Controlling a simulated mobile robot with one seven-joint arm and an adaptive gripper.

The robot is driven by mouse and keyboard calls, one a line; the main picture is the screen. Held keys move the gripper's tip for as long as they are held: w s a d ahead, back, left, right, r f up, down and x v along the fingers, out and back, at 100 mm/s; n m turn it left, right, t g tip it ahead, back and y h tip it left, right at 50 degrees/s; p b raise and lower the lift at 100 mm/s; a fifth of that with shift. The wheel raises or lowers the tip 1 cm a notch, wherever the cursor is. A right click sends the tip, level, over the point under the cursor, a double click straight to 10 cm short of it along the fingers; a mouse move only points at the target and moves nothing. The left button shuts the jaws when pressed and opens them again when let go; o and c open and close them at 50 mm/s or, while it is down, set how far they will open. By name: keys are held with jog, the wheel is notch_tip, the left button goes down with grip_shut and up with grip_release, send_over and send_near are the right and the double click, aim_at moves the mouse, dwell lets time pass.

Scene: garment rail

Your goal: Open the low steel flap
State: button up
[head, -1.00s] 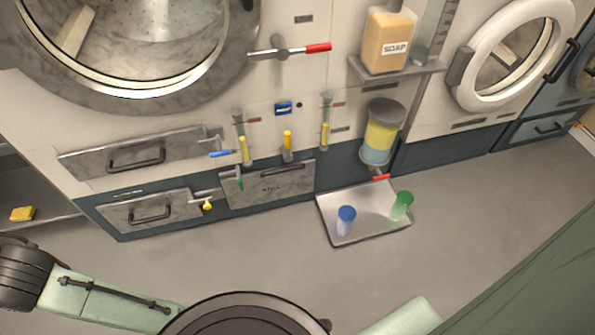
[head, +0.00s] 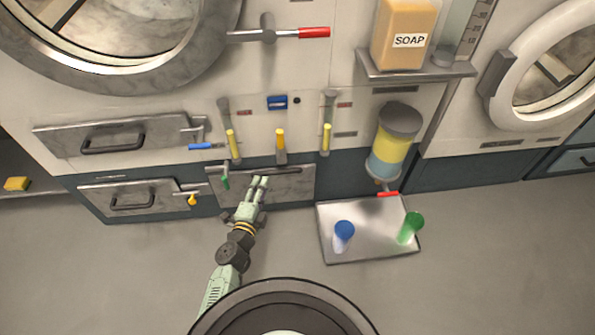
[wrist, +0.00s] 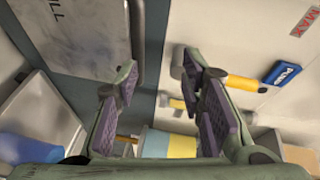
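A low steel flap (head: 295,186) with a dark bar handle (head: 272,171) along its top is set in the dark base of the machine, and it looks closed. Part of it, with letters ending in "ILL", shows in the wrist view (wrist: 80,40). My gripper (head: 260,182) is in front of this flap, below the handle, with its fingers toward it. In the wrist view my gripper (wrist: 165,85) is open with nothing between its fingers. I cannot tell whether it touches the flap. Another low steel panel with a handle (head: 132,198) is further left, also closed.
A green-handled lever (head: 225,183) overlaps the flap's left end, and a yellow tap (head: 192,200) is left of it. A tray (head: 375,243) with blue and green cups stands right on the floor. Floor left is clear.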

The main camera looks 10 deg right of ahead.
aim_at(276, 174)
jog(key=shift+m+g+h, duration=0.3)
jog(key=shift+m+g, duration=0.1)
jog(key=shift+m, duration=0.3)
jog(key=w+d+f, duration=0.1)
jog(key=w, duration=0.2)
jog(key=w+d+f, duration=0.2)
jog(key=w, duration=0.1)
jog(key=w+d+f+b, duration=0.1)
jog(key=w+d, duration=0.1)
jog(key=w, duration=0.1)
jog(key=shift+w+d+f, duration=0.25)
jog(key=shift+w+f, duration=0.05)
jog(key=shift+f, duration=0.1)
grip_shut()
